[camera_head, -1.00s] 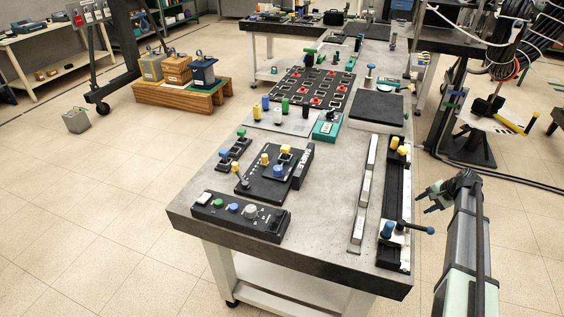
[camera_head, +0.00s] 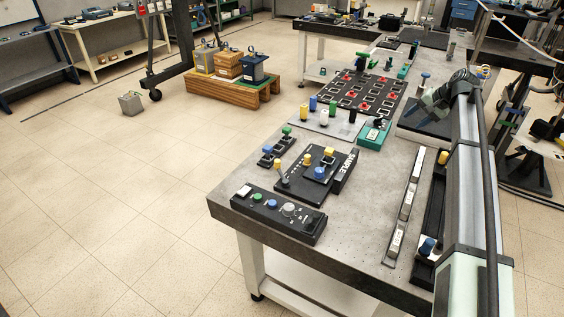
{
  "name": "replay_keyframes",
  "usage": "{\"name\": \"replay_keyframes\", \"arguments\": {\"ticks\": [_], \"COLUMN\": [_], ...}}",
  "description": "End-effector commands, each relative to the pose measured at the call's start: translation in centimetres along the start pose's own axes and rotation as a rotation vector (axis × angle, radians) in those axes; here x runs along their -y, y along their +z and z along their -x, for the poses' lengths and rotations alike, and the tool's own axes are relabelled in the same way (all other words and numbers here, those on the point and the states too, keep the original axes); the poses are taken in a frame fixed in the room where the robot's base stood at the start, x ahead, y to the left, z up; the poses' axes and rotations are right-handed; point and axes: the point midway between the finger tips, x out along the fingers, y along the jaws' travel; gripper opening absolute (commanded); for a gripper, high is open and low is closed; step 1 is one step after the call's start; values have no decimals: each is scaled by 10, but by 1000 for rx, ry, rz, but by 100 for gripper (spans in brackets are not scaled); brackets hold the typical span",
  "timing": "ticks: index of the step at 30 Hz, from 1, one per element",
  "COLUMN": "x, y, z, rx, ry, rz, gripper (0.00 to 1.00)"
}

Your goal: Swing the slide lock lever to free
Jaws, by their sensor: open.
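The slide rail (camera_head: 424,225) is a long black track along the table's right side. A blue knob (camera_head: 427,246) stands on a pale carriage near the rail's front end. A yellow knob (camera_head: 444,157) shows farther back on the rail. The lock lever, with its dark arm and blue tip, is not visible now; my arm covers the right side of the carriage. My gripper (camera_head: 430,104) is open and empty. In the picture it overlaps the black pad at the table's back right, well beyond the carriage.
A silver bar strip (camera_head: 403,209) lies left of the rail. A control box (camera_head: 278,213), a black sample board (camera_head: 316,176) and a teal box (camera_head: 374,131) stand farther left. Bare grey tabletop (camera_head: 365,205) lies between the board and the strip.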

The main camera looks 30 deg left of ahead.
Motion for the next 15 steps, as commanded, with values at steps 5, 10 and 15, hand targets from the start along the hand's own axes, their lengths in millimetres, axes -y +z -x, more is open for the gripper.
{"name": "replay_keyframes", "arguments": {"ticks": [5,10,15], "x": [68,125,176], "y": [53,106,163], "z": [-36,-64,-86], "rx": [81,151,213], "ry": [75,148,224], "rz": [128,246,361], "gripper": [49,49,49]}}
